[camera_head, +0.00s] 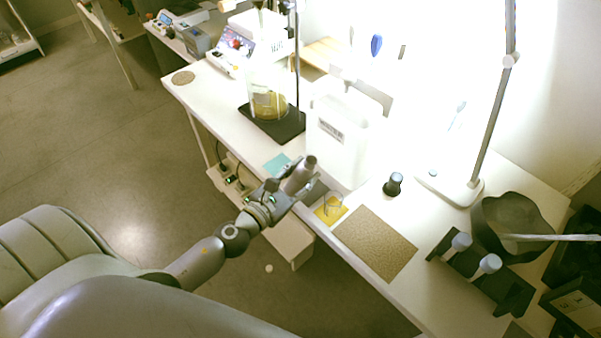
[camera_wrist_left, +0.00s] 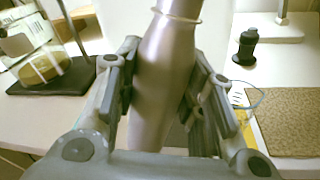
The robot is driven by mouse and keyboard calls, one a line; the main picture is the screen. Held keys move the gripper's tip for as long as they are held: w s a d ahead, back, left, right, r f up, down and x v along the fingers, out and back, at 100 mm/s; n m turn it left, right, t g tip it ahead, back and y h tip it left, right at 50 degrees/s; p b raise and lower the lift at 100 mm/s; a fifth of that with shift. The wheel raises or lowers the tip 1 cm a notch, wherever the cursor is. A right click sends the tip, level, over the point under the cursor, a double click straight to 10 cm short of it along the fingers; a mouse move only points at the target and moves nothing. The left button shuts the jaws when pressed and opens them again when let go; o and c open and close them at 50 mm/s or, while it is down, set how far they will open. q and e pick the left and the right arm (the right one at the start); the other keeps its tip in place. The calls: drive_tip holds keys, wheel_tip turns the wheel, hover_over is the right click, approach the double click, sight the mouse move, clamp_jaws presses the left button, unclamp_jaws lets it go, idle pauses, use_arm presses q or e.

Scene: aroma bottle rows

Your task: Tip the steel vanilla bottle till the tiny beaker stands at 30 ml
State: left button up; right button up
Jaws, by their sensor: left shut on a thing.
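My left gripper (camera_head: 278,197) is shut on the steel bottle (camera_head: 300,174), near the front edge of the table. The bottle leans, its neck toward the upper right in the head view. In the left wrist view the bottle (camera_wrist_left: 164,80) stands between the two fingers of the gripper (camera_wrist_left: 178,90), with a pale ring around its neck; its mouth is out of frame. My right gripper is not in view.
A large white jug (camera_head: 335,150) stands close behind the bottle. A flask (camera_head: 268,105) sits on a black stand base. A dark small bottle (camera_head: 393,184), a brown cork mat (camera_head: 375,243), a black rack (camera_head: 466,262) and a dark bowl (camera_head: 505,215) lie to the right.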

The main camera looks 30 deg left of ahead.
sight(298, 188)
use_arm(q)
drive_tip(key=shift+d+m+p, duration=0.15)
drive_tip(key=shift+m+p, duration=0.15)
drive_tip(key=shift+p, duration=0.2)
drive_tip(key=shift+d+f+m+g+y+p, duration=0.35)
drive_tip(key=shift+d+m+p, duration=0.2)
drive_tip(key=shift+m+p, duration=0.8)
idle(0.8)
drive_tip(key=shift+a+f+m+y+p, duration=0.1)
drive_tip(key=shift+f+m+y+p, duration=0.25)
drive_tip(key=shift+m+p, duration=0.35)
drive_tip(key=shift+a+f+m+g+y+p, duration=0.15)
drive_tip(key=shift+a+f+m+y+p, duration=0.2)
drive_tip(key=shift+m+p, duration=0.3)
drive_tip(key=shift+a+f+m+g+y+p, duration=0.1)
drive_tip(key=shift+f+m+p, duration=0.35)
drive_tip(key=shift+m+p, duration=0.15)
idle(0.4)
drive_tip(key=shift+a+f+m+y+p, duration=0.1)
drive_tip(key=shift+m+y+p, duration=0.15)
drive_tip(key=shift+m+p, duration=0.6)
idle(0.5)
drive_tip(key=shift+d+r+m+y+p, duration=0.2)
drive_tip(key=shift+r+m+y+p, duration=0.15)
drive_tip(key=shift+p, duration=1)
